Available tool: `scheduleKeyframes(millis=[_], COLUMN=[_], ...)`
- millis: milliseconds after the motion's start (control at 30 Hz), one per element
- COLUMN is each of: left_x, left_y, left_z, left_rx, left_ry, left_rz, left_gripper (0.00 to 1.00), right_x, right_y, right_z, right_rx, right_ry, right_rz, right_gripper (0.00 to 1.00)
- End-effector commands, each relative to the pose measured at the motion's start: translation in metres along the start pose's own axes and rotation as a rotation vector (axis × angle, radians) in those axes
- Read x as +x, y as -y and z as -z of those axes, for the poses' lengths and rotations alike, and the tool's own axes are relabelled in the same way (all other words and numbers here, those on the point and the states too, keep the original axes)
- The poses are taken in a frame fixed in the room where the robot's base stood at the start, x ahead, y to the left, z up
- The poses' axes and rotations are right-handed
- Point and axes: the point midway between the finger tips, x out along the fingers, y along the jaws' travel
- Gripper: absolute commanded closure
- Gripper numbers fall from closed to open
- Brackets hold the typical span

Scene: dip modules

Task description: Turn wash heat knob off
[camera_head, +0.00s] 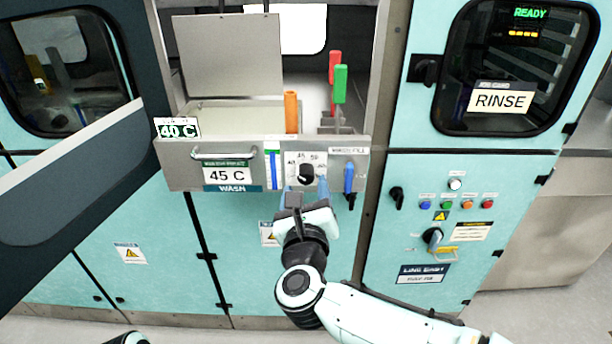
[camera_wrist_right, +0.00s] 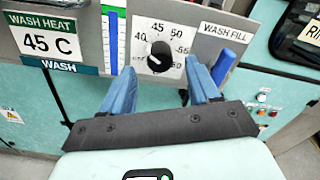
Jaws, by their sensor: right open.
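The wash heat knob (camera_head: 306,174) is a round black knob on a white dial plate on the wash panel. It also shows in the right wrist view (camera_wrist_right: 159,57), with numbers around it and a pale mark on its left side. My right gripper (camera_head: 306,191) is open and empty just below and in front of the knob. In the wrist view its blue fingers (camera_wrist_right: 159,80) stand apart, one on each side of the dial; contact with the knob cannot be told. The wash heat label (camera_wrist_right: 50,40) reads 45 C. My left gripper is not in view.
A blue wash fill handle (camera_head: 349,178) is close to the right of the dial. A blue-and-white gauge strip (camera_head: 272,170) and a metal bar handle (camera_head: 223,153) are to its left. Orange, red and green (camera_head: 340,84) upright handles stand in the bay above. The rinse cabinet (camera_head: 480,180) is at right.

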Motion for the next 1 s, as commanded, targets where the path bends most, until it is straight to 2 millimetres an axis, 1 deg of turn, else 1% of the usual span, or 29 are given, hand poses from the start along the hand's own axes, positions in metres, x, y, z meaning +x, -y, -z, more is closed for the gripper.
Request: scheduleKeyframes(millis=[33,100,233,400,633,667,700,767,800,833,1000], left_x=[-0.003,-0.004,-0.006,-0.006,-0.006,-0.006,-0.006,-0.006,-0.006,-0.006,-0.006], left_y=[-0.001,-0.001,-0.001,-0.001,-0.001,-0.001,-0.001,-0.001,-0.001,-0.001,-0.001], left_z=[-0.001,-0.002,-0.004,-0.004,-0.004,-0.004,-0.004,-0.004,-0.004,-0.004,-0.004], left_rx=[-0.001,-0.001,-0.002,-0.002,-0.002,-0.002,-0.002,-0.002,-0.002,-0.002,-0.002], left_ry=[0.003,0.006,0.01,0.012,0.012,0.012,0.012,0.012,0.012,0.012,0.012], left_rz=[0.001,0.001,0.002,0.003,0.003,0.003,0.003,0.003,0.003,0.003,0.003], left_gripper=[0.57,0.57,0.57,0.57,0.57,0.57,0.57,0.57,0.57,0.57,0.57], right_x=[0.011,0.021,0.035,0.043,0.043,0.043,0.043,0.043,0.043,0.043,0.043], right_y=[0.0,0.0,0.0,0.0,0.0,0.0,0.0,0.0,0.0,0.0,0.0], right_z=[0.0,0.0,0.0,0.0,0.001,0.001,0.001,0.001,0.001,0.001,0.001], right_rx=[0.0,-0.001,-0.001,-0.002,-0.002,-0.002,-0.002,-0.002,-0.002,-0.002,-0.006], right_ry=[-0.003,-0.001,-0.001,0.0,0.0,0.0,0.0,0.0,0.0,0.0,0.0], right_rz=[0.002,0.001,0.0,0.0,0.0,0.0,0.0,0.0,0.0,0.0,0.0], right_gripper=[0.39,0.39,0.39,0.39,0.39,0.46,0.59,0.78,0.91,0.95,0.95])
